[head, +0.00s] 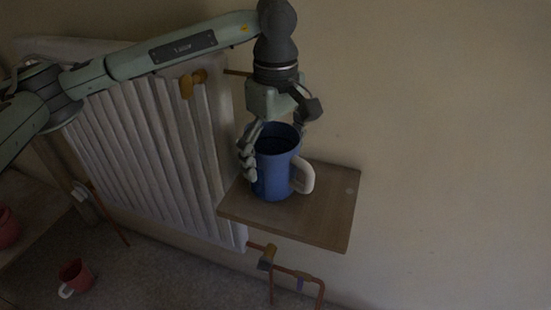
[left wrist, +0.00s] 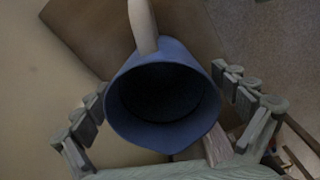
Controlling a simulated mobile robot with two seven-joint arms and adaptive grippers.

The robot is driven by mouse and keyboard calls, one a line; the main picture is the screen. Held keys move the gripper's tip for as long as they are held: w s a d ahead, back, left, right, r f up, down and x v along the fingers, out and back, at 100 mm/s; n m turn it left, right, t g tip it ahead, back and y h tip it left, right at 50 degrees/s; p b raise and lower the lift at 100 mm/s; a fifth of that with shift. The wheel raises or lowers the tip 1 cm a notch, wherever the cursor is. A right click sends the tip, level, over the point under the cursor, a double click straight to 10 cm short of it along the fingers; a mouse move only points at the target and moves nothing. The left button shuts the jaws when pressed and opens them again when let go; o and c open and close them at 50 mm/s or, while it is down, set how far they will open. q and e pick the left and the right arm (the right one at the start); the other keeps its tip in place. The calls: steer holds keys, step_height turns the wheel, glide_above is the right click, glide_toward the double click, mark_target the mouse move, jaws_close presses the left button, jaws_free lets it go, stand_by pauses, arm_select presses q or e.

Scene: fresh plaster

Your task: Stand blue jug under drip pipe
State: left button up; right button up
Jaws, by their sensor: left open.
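The blue jug (head: 272,178) stands upright on a small wooden shelf (head: 325,212) and has a pale handle (head: 304,177) on its right side. My left gripper (head: 273,150) points down over the jug, open, with one finger along its left side; the other finger is mostly hidden behind it. In the left wrist view the jug's (left wrist: 163,132) dark open mouth lies between the spread fingers of my left gripper (left wrist: 165,105). A short brass-coloured pipe (head: 236,72) sticks out at the radiator's top right, behind my wrist; I cannot tell whether it is the drip pipe. My right gripper is not in view.
A white radiator (head: 150,140) stands left of the shelf, with a brass valve (head: 187,86) at its top. Copper pipes (head: 297,274) run below the shelf. A red mug (head: 75,272) is on the floor at lower left. The wall at right is bare.

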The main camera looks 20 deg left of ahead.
arm_select(q)
step_height(320, 180, up, 11)
steer(key=shift+b, duration=0.3)
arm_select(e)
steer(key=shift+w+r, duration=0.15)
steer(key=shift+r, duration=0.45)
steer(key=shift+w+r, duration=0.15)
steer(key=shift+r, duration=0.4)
arm_select(q)
steer(key=shift+f, duration=0.1)
